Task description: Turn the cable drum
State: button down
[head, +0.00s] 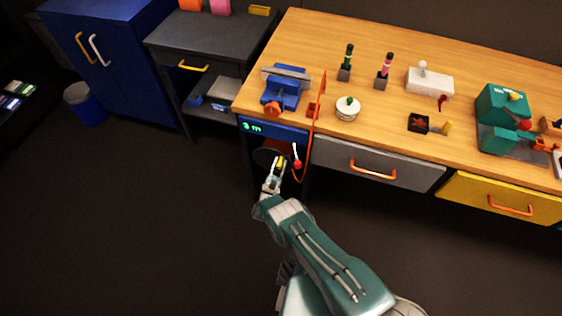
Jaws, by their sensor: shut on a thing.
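The cable drum (264,156) is a dark round reel mounted under the left end of the workbench, partly hidden behind my gripper. My gripper (279,163) is at the front of the drum and is shut on a small yellow part there, which looks like the drum's handle.
The wooden bench top (300,45) carries a blue vise (282,92), a white round pot (347,108) and several other tools. A grey drawer (370,165) is right of the drum. A dark cart (215,50) stands left. The floor is clear.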

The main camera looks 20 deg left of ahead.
jog(key=shift+f+m, duration=0.25)
jog(key=shift+m, duration=0.15)
jog(key=shift+c, duration=2.4)
grip_release()
jog(key=shift+r, duration=0.1)
